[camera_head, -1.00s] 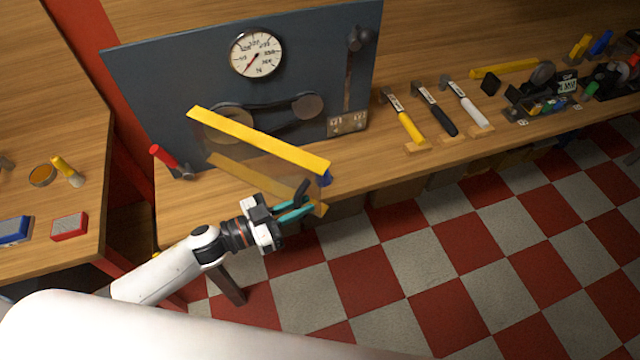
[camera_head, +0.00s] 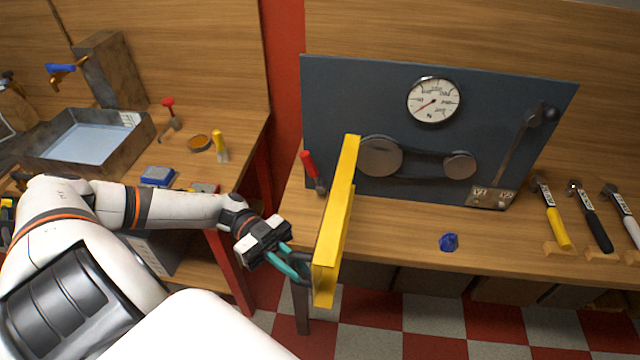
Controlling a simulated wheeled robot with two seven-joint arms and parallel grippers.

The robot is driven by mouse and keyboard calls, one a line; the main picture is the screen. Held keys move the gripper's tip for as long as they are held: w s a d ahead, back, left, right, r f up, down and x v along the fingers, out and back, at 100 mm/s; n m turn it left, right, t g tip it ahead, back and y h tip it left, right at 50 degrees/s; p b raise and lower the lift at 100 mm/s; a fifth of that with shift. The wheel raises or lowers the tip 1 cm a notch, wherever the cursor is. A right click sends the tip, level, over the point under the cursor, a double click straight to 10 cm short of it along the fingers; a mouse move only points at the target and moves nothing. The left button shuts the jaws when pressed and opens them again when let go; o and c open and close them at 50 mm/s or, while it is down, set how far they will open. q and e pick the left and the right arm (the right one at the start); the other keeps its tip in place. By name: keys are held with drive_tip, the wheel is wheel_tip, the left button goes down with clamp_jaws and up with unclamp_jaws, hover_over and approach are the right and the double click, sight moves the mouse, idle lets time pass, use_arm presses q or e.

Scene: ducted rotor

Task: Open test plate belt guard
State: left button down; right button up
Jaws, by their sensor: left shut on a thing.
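The grey-blue test plate (camera_head: 400,88) stands upright on the bench. The yellow-framed belt guard (camera_head: 338,215) is swung out from the plate and seen nearly edge-on, left of the two pulleys (camera_head: 380,157). The belt (camera_head: 422,153) and pulleys show uncovered. My left gripper (camera_head: 298,272), with teal fingers, is at the guard's near lower end, on its left side, shut on a dark part that looks like its handle. The exact contact is partly hidden. My right gripper is out of view.
A blue knob-like piece (camera_head: 449,242) lies on the bench in front of the plate. A red-handled tool (camera_head: 312,170) stands close behind the guard. Hammers (camera_head: 557,228) lie at the right. A side bench at the left holds a grey tray (camera_head: 90,140) and small items.

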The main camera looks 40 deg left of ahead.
use_arm(q)
drive_tip(key=shift+s+a+f, duration=0.1)
drive_tip(key=shift+s+a, duration=0.1)
drive_tip(key=shift+a, duration=0.3)
drive_tip(key=shift+s+a, duration=0.15)
drive_tip(key=shift+a, duration=0.3)
drive_tip(key=c, duration=1.5)
unclamp_jaws()
drive_tip(key=a+b, duration=0.2)
drive_tip(key=a, duration=0.2)
drive_tip(key=a+b, duration=0.1)
drive_tip(key=a, duration=0.3)
drive_tip(key=w+a+b, duration=0.1)
drive_tip(key=a+b, duration=0.1)
drive_tip(key=a, duration=0.2)
drive_tip(key=shift+b, duration=0.3)
drive_tip(key=shift+s, duration=0.1)
